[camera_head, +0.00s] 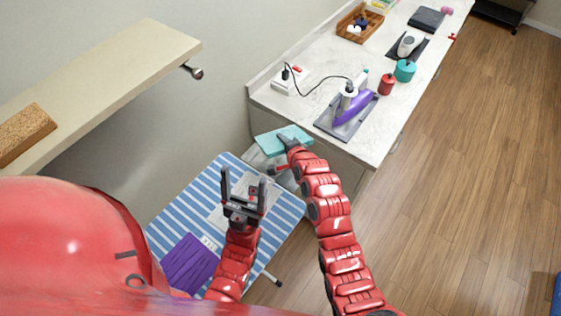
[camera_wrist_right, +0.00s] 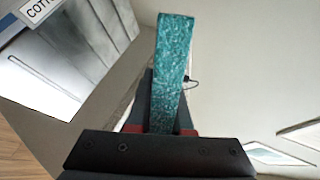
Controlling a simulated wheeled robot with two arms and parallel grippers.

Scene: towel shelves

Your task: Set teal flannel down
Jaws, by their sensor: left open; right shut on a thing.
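The teal flannel (camera_head: 277,139) is a flat folded cloth at the near end of the counter, beyond the striped board. My right gripper (camera_head: 288,144) is shut on its edge and holds it out. In the right wrist view the teal flannel (camera_wrist_right: 174,62) stands up as a narrow strip between the fingers. The head view does not clearly show whether anything supports it from below. My left gripper (camera_head: 244,178) is open and empty above the striped board (camera_head: 170,222).
A purple folded cloth (camera_head: 188,264) and a pale sheet lie on the board. The counter (camera_head: 300,112) holds a purple iron (camera_head: 355,110) on a grey mat, a corded white block (camera_head: 289,80), and red and teal jars. A wall shelf (camera_head: 110,75) is at upper left.

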